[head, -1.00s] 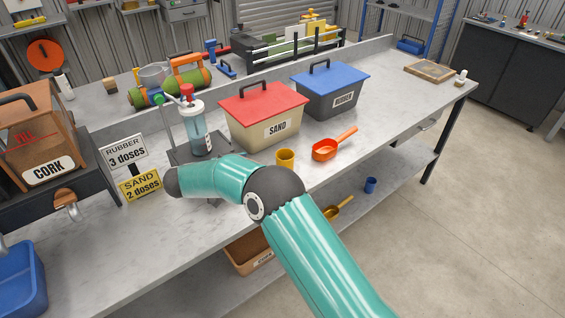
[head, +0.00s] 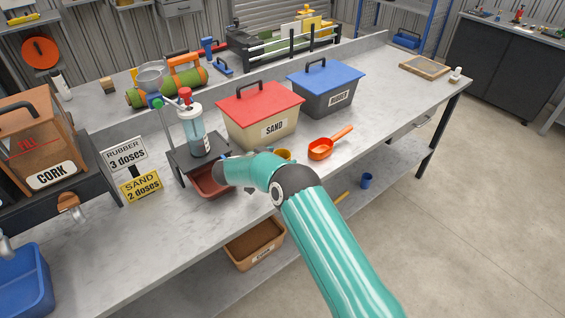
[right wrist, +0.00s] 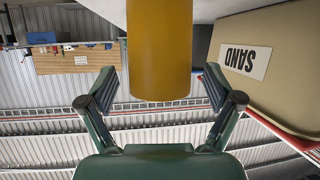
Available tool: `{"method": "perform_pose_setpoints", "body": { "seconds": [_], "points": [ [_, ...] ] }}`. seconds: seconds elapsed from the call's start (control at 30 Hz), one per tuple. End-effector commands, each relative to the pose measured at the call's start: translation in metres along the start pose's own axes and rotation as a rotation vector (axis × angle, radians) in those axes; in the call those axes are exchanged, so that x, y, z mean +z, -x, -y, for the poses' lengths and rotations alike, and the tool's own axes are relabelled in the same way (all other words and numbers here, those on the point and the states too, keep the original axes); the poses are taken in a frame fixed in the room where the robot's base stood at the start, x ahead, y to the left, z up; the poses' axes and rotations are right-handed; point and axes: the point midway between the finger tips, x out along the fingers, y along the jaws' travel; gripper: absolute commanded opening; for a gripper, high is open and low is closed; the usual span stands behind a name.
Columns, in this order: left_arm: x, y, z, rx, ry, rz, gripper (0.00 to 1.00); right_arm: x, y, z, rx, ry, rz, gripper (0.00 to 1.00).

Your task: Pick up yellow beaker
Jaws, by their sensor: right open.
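The yellow beaker (head: 284,154) stands on the bench in front of the sand box, mostly hidden behind my right arm in the head view. In the right wrist view the yellow beaker (right wrist: 160,48) fills the upper middle, and that picture is upside down. My right gripper (right wrist: 160,84) is open, with one finger on each side of the beaker and a gap on both sides. I cannot tell how far the beaker reaches between the fingers. In the head view my right gripper (head: 250,190) is mostly hidden behind its arm. My left gripper is not in view.
The sand box (head: 262,118) with a red lid and the rubber box (head: 330,92) stand behind the beaker. An orange scoop (head: 322,149) lies to its right. A dispenser stand (head: 197,140) and a red tray (head: 210,183) are to its left.

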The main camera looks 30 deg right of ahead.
Motion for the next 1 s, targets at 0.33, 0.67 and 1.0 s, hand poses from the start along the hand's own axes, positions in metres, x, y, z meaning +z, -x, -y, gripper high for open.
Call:
{"method": "perform_pose_setpoints", "body": {
  "seconds": [0.33, 0.67, 1.0],
  "points": [
    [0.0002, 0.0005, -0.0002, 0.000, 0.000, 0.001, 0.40, 0.0003, -0.0035, 0.0004, -0.002, 0.001, 0.000, 0.79],
    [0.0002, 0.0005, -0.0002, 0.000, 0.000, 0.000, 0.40, 0.0002, -0.0034, 0.0003, -0.001, 0.000, 0.000, 0.24],
    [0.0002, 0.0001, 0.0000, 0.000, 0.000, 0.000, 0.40, -0.0025, -0.0028, 0.0001, -0.001, -0.001, -0.001, 0.22]
  ]
}}
